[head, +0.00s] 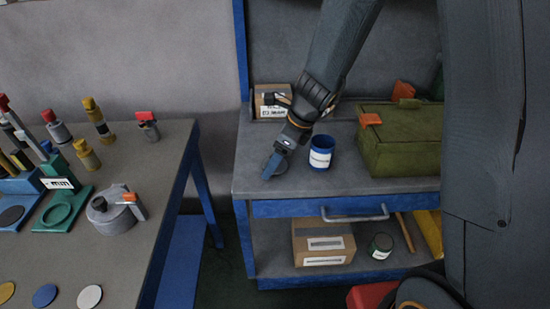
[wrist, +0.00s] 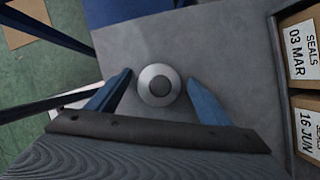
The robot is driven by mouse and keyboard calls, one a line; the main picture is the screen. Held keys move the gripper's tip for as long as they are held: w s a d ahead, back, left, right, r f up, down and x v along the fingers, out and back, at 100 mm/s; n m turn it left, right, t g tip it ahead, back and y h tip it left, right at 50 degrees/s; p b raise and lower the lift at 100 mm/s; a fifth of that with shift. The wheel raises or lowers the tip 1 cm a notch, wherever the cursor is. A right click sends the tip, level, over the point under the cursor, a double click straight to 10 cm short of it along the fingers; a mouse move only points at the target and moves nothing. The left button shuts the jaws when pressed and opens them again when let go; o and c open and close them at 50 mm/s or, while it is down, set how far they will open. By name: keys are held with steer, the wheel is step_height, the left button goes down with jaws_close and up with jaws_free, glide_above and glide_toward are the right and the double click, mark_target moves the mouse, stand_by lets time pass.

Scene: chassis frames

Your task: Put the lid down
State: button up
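The lid (wrist: 146,92) is a round grey disc with a darker knob in its middle. In the wrist view it lies flat on the grey bench top between the two blue fingers of my gripper (wrist: 160,76), with a narrow gap on each side. My gripper is open. In the head view my gripper (head: 273,166) points down over the left front part of the bench, and the lid (head: 281,166) shows partly behind a finger. A blue pot (head: 321,158) with a white label stands upright to the right, its top seemingly uncovered.
The bench (head: 250,183) holds a cardboard box (head: 265,110) at the back and a green crate (head: 400,150) at the right. A shelf below carries a carton (head: 322,258) and a dark tin (head: 381,245). A table (head: 160,190) with several tools and discs stands left, across a gap.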

steer(key=shift+r, duration=0.3)
steer(key=p+v, duration=0.1)
steer(key=v, duration=1.1)
steer(key=s+d+f+n+h, duration=0.1)
steer(key=s+d+n, duration=0.4)
steer(key=n, duration=0.6)
steer(key=s+d+f+n+h, duration=0.2)
steer(key=s+d+n, duration=0.3)
steer(key=s+n, duration=0.3)
steer(key=n+h, duration=0.1)
steer(key=n, duration=0.3)
steer(key=shift+s+d+f+g, duration=0.15)
steer(key=shift+s+d+g, duration=0.05)
steer(key=shift+d+g, duration=0.15)
